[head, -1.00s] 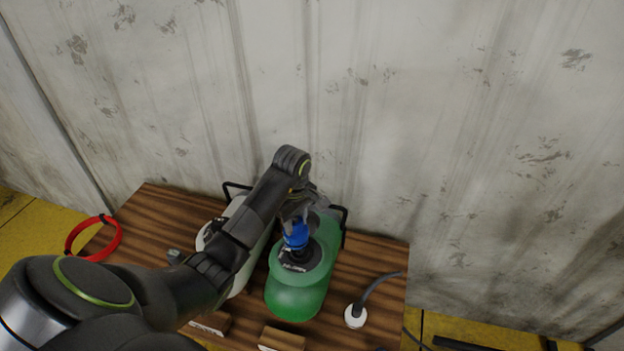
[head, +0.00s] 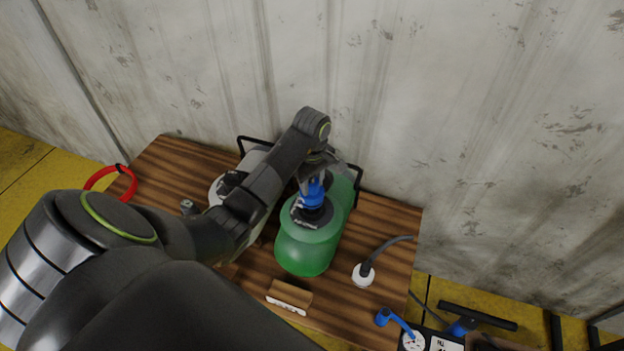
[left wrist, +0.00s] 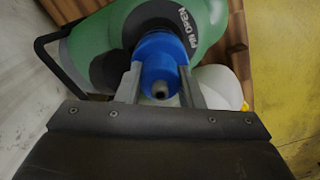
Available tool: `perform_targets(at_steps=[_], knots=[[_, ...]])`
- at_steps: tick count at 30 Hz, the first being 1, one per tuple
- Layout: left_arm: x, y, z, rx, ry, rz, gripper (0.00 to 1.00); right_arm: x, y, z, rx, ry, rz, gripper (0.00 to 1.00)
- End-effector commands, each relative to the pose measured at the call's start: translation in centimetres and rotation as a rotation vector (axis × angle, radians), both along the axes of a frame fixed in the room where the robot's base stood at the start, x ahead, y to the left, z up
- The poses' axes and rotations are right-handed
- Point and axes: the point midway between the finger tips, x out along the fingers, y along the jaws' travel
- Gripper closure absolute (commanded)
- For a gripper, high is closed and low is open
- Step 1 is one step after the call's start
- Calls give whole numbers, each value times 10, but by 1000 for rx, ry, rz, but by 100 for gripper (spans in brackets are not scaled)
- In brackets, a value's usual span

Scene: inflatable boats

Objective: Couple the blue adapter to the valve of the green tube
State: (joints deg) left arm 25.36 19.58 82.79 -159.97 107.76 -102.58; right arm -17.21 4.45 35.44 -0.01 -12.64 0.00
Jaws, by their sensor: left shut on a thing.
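The green tube (head: 308,246) lies on the wooden table with a dark round valve (head: 306,213) on its top. It also shows in the left wrist view (left wrist: 97,38), with a dark ring lettered "OPEN" (left wrist: 178,18). The blue adapter (head: 313,191) stands upright at the valve; it also shows in the left wrist view (left wrist: 159,62). My left gripper (head: 311,180) is shut on the adapter from above, with a finger on each side of it (left wrist: 160,84). The adapter hides the contact with the valve, so I cannot tell whether it is seated. My right gripper is not in view.
A white tube (head: 256,158) lies left of the green one, partly behind my left arm. A red ring (head: 120,183) is at the left. The wall is close behind.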

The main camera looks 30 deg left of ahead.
Motion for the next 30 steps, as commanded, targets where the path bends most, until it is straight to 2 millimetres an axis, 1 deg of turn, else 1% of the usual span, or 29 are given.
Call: perform_targets(at_steps=[13,20,30], knots=[[0,0,0,0,0,0,90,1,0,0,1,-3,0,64],[0,0,0,0,0,0,90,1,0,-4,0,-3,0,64],[0,0,0,0,0,0,90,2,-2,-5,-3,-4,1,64]])
